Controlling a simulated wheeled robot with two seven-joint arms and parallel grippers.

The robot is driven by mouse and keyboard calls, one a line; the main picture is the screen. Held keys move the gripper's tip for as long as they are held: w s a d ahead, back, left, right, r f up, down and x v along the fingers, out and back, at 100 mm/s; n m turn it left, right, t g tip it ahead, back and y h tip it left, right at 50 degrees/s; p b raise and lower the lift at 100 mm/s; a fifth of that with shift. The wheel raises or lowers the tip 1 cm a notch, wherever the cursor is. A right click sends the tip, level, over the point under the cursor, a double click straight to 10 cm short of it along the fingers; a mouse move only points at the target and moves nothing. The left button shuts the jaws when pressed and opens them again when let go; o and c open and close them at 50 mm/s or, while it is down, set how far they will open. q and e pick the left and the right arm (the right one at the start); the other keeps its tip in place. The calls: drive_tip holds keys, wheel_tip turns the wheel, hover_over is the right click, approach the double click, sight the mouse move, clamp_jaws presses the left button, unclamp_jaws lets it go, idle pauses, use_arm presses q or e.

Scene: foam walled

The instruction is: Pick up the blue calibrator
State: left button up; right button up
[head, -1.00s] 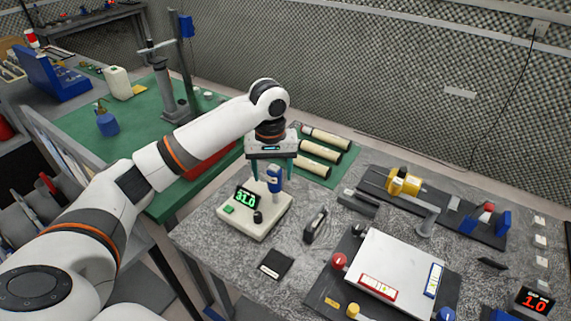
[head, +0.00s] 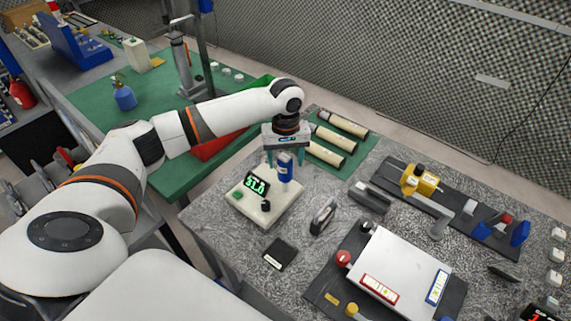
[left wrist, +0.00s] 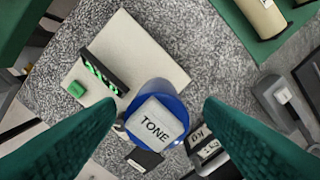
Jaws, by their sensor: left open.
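The blue calibrator (head: 285,170) is an upright blue cylinder that appears to stand on a white base unit (head: 285,213) with a green-lit display. In the left wrist view the calibrator (left wrist: 176,94) shows from above, with a pale square reading "TONE" on its top. My left gripper (head: 286,161) is open right above it, pointing down. In the left wrist view the left gripper's green fingers (left wrist: 160,106) spread on either side of the calibrator, with no clear contact. Its lower part and foot are partly hidden. My right gripper is not in view.
Pale cylinders (head: 333,138) lie on a green mat behind the gripper. A small dark upright device (head: 322,217) stands to the right and a black flat pad (head: 280,254) lies in front. A white-topped plate fixture (head: 400,262) and a yellow-topped rig (head: 420,181) occupy the right.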

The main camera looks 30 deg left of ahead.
use_arm(q)
drive_tip(key=shift+s+f, duration=0.25)
drive_tip(key=shift+f, duration=1.1)
drive_tip(key=shift+w+f, duration=0.1)
drive_tip(key=shift+w, duration=0.05)
drive_tip(key=c, duration=1)
drive_tip(key=shift+c, duration=0.3)
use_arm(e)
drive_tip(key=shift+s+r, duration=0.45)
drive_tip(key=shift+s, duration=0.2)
